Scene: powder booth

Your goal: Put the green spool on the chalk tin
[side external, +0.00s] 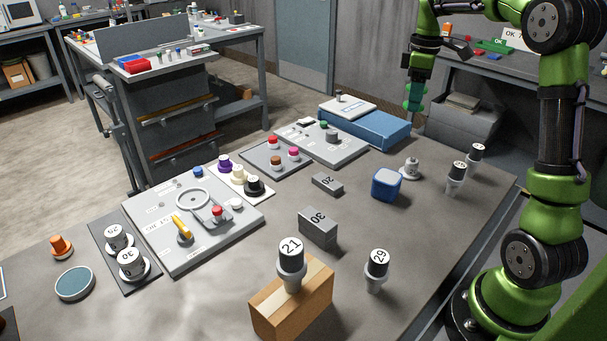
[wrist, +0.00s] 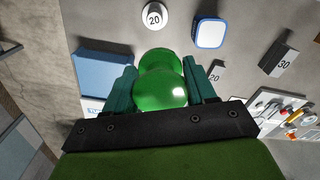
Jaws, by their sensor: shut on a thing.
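My gripper (side external: 417,86) is shut on the green spool (side external: 412,103), held in the air above the far right part of the table, near the blue box. In the wrist view, the glossy green spool (wrist: 160,88) sits between the two teal fingers of my gripper (wrist: 162,78). A low round tin (side external: 75,283) with a blue-grey top, which looks like the chalk tin, stands at the table's near left. Its top is bare. It is far from my gripper and does not show in the wrist view.
An orange spool-like piece (side external: 61,247) stands just behind the tin. A dark plate (side external: 118,262) with two numbered plugs and a grey panel (side external: 160,222) are right of it. A blue box (side external: 365,128), blue cube (side external: 387,184) and cardboard block (side external: 290,305) with plug 21 stand on the table.

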